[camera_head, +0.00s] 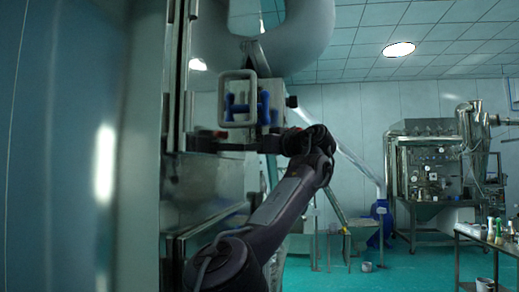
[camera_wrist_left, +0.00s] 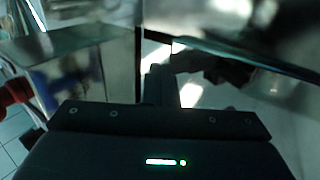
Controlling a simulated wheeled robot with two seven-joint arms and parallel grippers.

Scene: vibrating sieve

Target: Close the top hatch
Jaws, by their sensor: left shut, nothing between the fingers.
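The shiny metal machine (camera_head: 200,190) fills the left-centre of the head view. A pale rectangular handle frame (camera_head: 238,75) with blue knobs (camera_head: 264,108) stands just above my left gripper (camera_head: 205,142). I cannot tell for sure which panel is the top hatch. My left arm reaches up from the bottom, and the gripper points left, its tips close to the metal. Contact cannot be told. In the left wrist view the shut, empty fingers (camera_wrist_left: 162,84) lie beneath a reflective panel with a dark edge (camera_wrist_left: 250,62). My right gripper is out of view.
A large smooth grey duct (camera_head: 300,35) hangs above the arm. A blue-grey wall panel (camera_head: 70,150) is close on the left. Another steel machine (camera_head: 425,165) and a side table (camera_head: 490,240) stand at the right.

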